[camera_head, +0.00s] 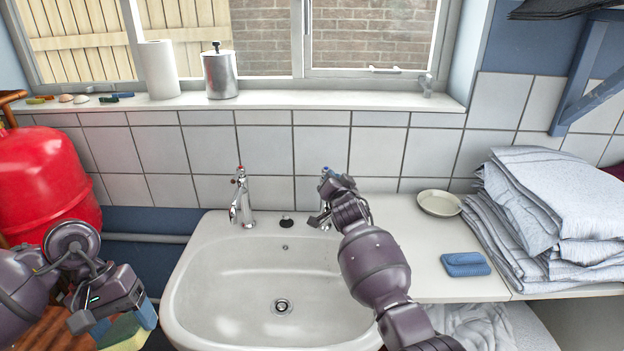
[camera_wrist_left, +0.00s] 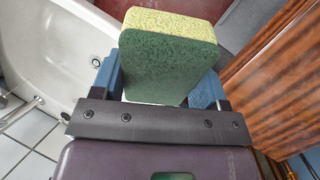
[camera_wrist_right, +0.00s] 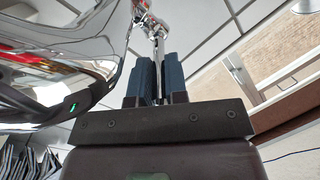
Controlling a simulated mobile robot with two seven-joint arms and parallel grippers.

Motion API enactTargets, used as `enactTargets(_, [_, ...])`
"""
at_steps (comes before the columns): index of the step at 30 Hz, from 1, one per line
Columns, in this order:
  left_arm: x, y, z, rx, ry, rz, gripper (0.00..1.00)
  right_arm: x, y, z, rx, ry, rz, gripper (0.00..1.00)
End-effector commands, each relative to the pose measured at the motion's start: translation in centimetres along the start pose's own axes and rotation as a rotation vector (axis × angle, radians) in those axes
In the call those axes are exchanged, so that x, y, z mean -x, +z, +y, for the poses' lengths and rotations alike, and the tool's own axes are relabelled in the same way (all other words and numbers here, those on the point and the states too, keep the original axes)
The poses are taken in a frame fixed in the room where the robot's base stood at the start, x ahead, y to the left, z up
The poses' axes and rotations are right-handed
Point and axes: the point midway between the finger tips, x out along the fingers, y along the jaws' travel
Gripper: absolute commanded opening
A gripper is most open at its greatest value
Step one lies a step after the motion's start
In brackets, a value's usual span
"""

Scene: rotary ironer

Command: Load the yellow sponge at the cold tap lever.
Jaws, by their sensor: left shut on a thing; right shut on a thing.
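The yellow sponge (camera_head: 124,334), with a green scouring side, is held by my left gripper (camera_head: 122,322) beside the left edge of the white sink. In the left wrist view the sponge (camera_wrist_left: 172,60) stands between the blue fingers, which are shut on it. My right gripper (camera_head: 331,184) is at the right-hand tap, which has a blue mark, and hides most of it. In the right wrist view the fingers (camera_wrist_right: 160,80) are shut on the slim chrome lever of the cold tap (camera_wrist_right: 150,24).
The white sink (camera_head: 230,266) is empty. A red-marked tap (camera_head: 241,198) stands at its back left. A blue cloth (camera_head: 465,264), a small dish (camera_head: 439,203) and folded linen (camera_head: 550,215) lie on the right counter. A red rounded container (camera_head: 42,180) stands at left.

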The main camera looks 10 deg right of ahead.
Motion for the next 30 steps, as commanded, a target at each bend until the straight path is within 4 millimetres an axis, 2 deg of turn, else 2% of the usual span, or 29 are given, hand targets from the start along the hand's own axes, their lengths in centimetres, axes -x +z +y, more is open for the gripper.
enactTargets(1, [0.0, 0.0, 0.0, 0.000, 0.000, 0.000, 0.49, -0.1, -0.2, -0.2, 0.000, -0.004, 0.004, 0.18])
enactTargets(5, [0.0, 0.0, 0.0, 0.000, 0.000, 0.000, 0.49, 0.0, -0.1, -0.1, 0.000, -0.002, 0.003, 0.38])
enactTargets(6, [0.0, 0.0, 0.0, 0.000, 0.000, 0.000, 0.49, 0.0, -0.1, -0.1, 0.000, -0.002, 0.003, 0.39])
enactTargets(17, [0.2, 0.1, 0.1, -0.001, 0.000, 0.002, 0.49, 0.5, -0.1, 0.0, 0.000, 0.000, 0.001, 0.39])
enactTargets(23, [1.1, 0.3, 0.3, -0.002, 0.000, 0.009, 0.49, 2.8, -0.2, -0.1, 0.000, 0.000, 0.002, 0.39])
enactTargets(30, [2.0, 0.6, 0.5, -0.004, 0.000, 0.015, 0.49, 6.6, -0.1, -0.1, -0.001, -0.001, 0.002, 0.39])
